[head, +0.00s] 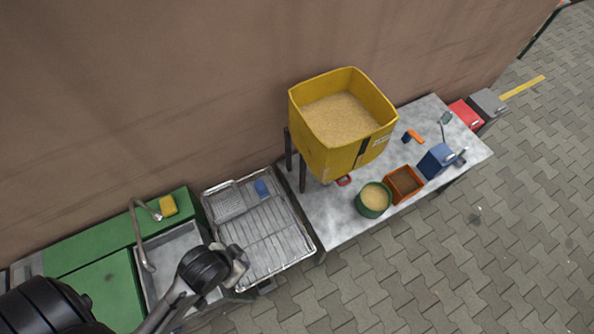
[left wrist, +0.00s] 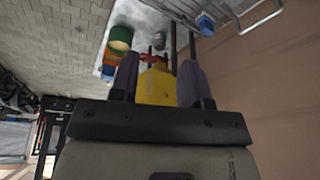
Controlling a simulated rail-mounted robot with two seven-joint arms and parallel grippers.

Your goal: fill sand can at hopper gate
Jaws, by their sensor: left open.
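The yellow hopper (head: 335,157), filled with sand (head: 343,118), stands on legs over the grey table. A red handle (head: 344,180) shows low at its front; it also shows in the left wrist view (left wrist: 153,58). A green can (head: 371,211) with sand inside stands on the table in front of the hopper, apart from it, and appears in the left wrist view (left wrist: 120,38). My left gripper (left wrist: 157,76) is open, with the hopper seen beyond its fingers and nothing visibly held. My right gripper is not in view.
An orange box (head: 404,185) touches or nearly touches the can's right side. A blue box (head: 437,160) stands farther right. A wire drying rack (head: 262,235) and a sink (head: 180,255) with a tap lie left of the hopper. A wall runs behind everything; the paved floor in front is clear.

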